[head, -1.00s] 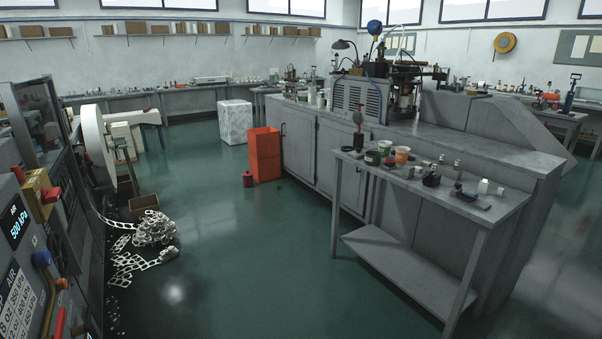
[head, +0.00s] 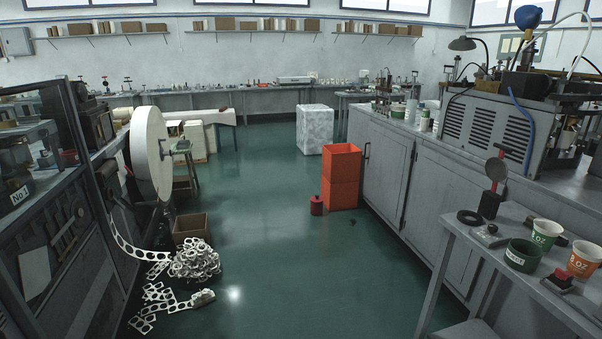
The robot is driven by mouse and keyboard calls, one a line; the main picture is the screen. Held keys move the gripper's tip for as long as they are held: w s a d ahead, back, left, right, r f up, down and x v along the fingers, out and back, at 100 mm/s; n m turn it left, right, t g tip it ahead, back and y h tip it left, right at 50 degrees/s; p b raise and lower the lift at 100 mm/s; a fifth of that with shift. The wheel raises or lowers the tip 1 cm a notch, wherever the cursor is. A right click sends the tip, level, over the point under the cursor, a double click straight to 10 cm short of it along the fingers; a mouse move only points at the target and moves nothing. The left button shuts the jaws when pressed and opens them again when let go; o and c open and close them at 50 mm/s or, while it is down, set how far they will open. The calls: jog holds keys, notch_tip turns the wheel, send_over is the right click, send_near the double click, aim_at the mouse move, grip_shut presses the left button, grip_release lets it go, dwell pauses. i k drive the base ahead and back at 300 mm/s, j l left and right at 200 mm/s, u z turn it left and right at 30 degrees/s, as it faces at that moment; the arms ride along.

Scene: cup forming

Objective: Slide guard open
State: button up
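At the left edge in the head view stands a dark machine (head: 68,240) with framed, see-through panels (head: 30,160) at its upper part. A label reading "No 1" is on its front. I cannot tell which panel is the guard, or whether it is open or shut. A large white reel (head: 150,153) stands upright at the machine's far end. My gripper does not show in the head view.
A scrap heap of punched strip (head: 193,262) lies on the floor beside a brown box (head: 191,228). Orange crates (head: 341,177) and a red can (head: 316,205) stand near the grey cabinets (head: 385,165). A small table (head: 465,217) with cups is at right. The green floor between is clear.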

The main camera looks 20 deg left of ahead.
aim_at(13, 227)
jog(key=i+j+u, duration=0.15)
jog(key=i+u, duration=0.15)
jog(key=u, duration=0.15)
jog(key=i+u, duration=0.65)
jog(key=u, duration=0.2)
jog(key=i+l+u, duration=0.25)
jog(key=u, duration=0.2)
